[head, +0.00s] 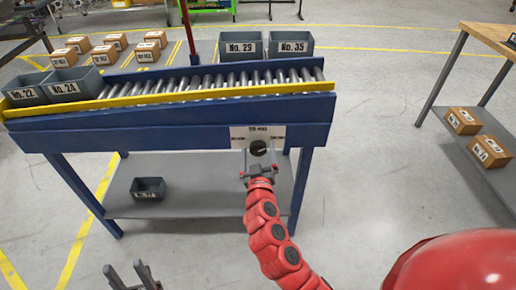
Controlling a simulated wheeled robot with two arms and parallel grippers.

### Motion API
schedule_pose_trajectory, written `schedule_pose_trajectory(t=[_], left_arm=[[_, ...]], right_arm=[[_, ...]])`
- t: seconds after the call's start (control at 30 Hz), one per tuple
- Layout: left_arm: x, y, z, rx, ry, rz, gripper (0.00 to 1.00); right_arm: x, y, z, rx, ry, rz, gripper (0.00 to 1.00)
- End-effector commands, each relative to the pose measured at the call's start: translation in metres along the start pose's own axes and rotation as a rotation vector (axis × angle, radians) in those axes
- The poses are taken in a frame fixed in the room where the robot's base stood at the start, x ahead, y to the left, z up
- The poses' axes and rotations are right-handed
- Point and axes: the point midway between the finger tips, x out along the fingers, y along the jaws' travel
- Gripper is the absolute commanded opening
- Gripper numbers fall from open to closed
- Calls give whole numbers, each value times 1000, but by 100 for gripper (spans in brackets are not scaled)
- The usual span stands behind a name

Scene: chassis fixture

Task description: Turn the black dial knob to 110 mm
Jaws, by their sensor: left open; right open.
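The black dial knob (258,147) sits on a light panel (241,132) on the front of the blue conveyor frame. Small lettering above the knob is too blurred to read surely, and so is the dial setting. My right gripper (258,169) is open just below and in front of the knob, with a finger toward either side. I cannot tell whether it touches the knob. My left gripper (127,270) is open and empty at the bottom left, well away from the panel.
A small grey bin (148,189) rests on the lower shelf (195,170). A table with cartons (463,121) stands right. The floor between is clear.

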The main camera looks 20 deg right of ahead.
Motion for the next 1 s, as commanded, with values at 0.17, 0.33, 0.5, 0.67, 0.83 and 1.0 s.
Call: schedule_pose_trajectory(t=[0.17,0.33,0.5,0.67,0.83,1.0], left_arm=[[1,0,0,0,0,0,50],[1,0,0,0,0,0,50],[1,0,0,0,0,0,50],[1,0,0,0,0,0,50],[1,0,0,0,0,0,50],[1,0,0,0,0,0,50]], right_arm=[[10,1,1,-1,-3,1,96],[10,0,1,-1,-2,0,96],[10,0,1,-1,-2,0,80],[10,0,1,-1,-1,0,51],[10,0,1,-1,-1,0,21],[10,0,1,-4,-1,0,10]])
